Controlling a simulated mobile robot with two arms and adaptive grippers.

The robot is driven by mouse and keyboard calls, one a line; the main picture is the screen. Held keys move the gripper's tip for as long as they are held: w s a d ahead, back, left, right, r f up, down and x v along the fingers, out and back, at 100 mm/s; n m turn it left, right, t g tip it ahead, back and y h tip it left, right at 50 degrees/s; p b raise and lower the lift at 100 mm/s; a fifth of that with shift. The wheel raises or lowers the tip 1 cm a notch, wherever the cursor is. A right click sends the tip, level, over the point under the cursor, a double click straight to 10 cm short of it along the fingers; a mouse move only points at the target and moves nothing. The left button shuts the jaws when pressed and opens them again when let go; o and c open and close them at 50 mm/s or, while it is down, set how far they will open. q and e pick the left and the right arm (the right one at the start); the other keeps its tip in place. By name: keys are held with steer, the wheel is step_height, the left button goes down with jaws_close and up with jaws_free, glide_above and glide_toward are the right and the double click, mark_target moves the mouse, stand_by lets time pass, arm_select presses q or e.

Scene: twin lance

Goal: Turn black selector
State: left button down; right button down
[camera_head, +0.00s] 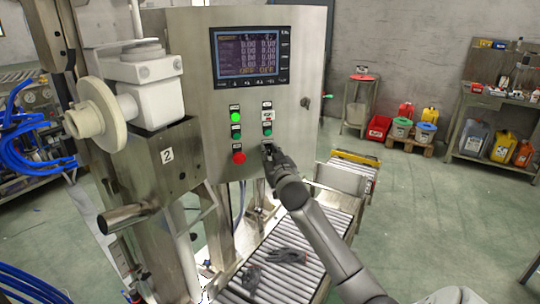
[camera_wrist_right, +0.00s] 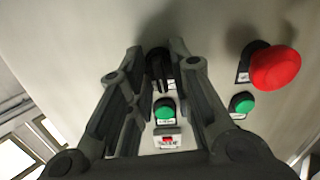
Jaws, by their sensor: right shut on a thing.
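The black selector (camera_wrist_right: 158,70) sits on the steel panel, between the two fingertips of my right gripper (camera_wrist_right: 160,58) in the right wrist view. The right gripper is shut on it. In the head view my right gripper (camera_head: 269,152) reaches the panel from the lower right, just below the right column of controls. My left gripper is not in view.
The control cabinet (camera_head: 215,120) carries a display (camera_head: 250,55), a lit green button (camera_head: 236,117) and a red button (camera_head: 239,157). A green button (camera_wrist_right: 165,108) lies close to the selector. A roller conveyor (camera_head: 310,228) runs below my right arm.

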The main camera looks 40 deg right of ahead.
steer(key=shift+r+m, duration=0.1)
steer(key=shift+m, duration=0.5)
steer(key=c, duration=1.6)
jaws_free()
steer(key=shift+s+a, duration=0.3)
steer(key=shift+s, duration=0.15)
steer(key=v, duration=1.1)
steer(key=shift+d, duration=0.1)
